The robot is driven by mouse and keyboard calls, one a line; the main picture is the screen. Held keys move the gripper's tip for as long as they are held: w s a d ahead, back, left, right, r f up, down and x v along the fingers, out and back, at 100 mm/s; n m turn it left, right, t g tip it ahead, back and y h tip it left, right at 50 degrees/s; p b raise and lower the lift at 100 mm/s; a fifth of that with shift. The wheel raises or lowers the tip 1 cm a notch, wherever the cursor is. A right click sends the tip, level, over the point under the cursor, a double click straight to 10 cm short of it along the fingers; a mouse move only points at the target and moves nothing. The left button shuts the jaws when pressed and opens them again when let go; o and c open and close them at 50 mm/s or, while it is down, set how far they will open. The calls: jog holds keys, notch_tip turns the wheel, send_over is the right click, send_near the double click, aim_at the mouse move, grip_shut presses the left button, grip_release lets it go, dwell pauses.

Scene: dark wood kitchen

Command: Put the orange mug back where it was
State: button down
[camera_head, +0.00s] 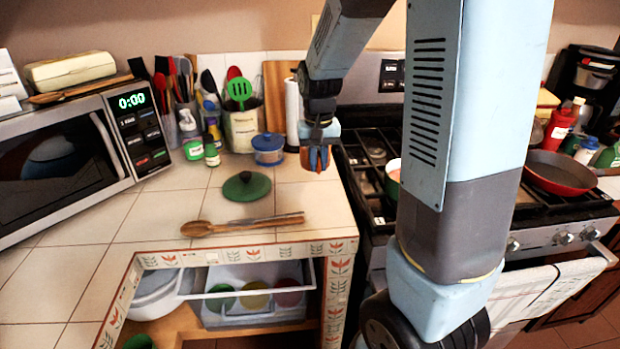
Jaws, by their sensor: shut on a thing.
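My gripper (318,168) hangs above the back right of the tiled counter, near the stove. It is shut on a small orange thing, which looks like the orange mug (315,158); the fingers hide most of it. Below the counter, an open drawer or bin (250,318) with a pale rim holds a green cup (220,298), a yellow cup (254,297) and a reddish cup (288,294), seen through its clear front.
A wooden spoon (240,225) and a green lid (246,186) lie on the counter. A microwave (80,155) is at left, the stove (372,160) at right. The left front counter is clear.

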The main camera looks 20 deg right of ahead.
jog(key=w+f, duration=0.2)
jog(key=f, duration=0.1)
jog(key=w+f, duration=0.1)
jog(key=shift+w+a+f, duration=0.25)
jog(key=shift+w, duration=0.1)
jog(key=shift+f, duration=1.55)
jog(key=c, duration=1.1)
grip_release()
jog(key=shift+f, duration=0.1)
